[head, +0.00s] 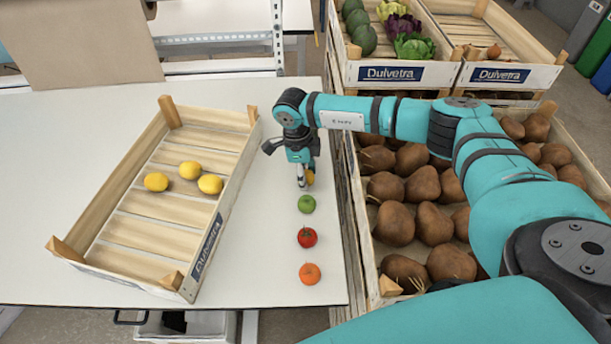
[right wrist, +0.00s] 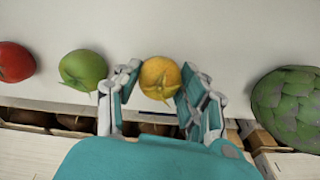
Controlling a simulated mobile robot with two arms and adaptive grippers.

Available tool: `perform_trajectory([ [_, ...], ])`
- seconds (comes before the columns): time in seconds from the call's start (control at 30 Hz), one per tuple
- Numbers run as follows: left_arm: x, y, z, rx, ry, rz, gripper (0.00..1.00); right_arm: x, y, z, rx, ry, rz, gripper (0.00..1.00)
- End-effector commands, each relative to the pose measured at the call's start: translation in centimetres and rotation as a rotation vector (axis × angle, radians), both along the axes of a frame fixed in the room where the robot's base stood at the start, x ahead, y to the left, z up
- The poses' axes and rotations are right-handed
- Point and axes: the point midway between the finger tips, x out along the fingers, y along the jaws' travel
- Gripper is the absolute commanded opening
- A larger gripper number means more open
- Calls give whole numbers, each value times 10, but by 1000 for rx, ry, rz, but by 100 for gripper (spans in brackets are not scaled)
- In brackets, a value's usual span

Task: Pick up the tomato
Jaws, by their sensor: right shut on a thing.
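A red tomato (head: 307,237) with a green stem lies on the white table; it also shows at the left of the right wrist view (right wrist: 15,62). My right gripper (head: 304,183) points down at the table beyond the green fruit. In the right wrist view its fingers (right wrist: 158,92) are shut on a yellow-orange tomato-like fruit (right wrist: 160,74) with a green stem. In the head view this fruit (head: 310,177) is partly hidden by the gripper. My left gripper is not in view.
A green round fruit (head: 307,204) and an orange fruit (head: 310,273) lie in the same row. A wooden crate (head: 228,190) with three lemons stands left. A crate of brown roots (head: 357,215) is right. A bumpy green thing (right wrist: 288,105) lies right in the wrist view.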

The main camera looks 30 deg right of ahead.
Motion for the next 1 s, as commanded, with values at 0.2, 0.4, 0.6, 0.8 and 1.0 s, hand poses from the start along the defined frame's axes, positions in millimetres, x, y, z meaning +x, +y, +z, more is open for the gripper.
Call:
perform_trajectory([
  [0.2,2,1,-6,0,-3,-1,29,1,0,6,1,-2,-1,14],
  [0.4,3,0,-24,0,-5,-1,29,2,0,29,2,-6,-1,14],
  [0.6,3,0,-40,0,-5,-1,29,-23,32,34,2,-1,7,14],
  [0.8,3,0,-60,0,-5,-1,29,-52,72,39,2,-2,8,14],
  [1.0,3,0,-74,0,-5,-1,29,-76,105,44,1,-1,6,14],
])
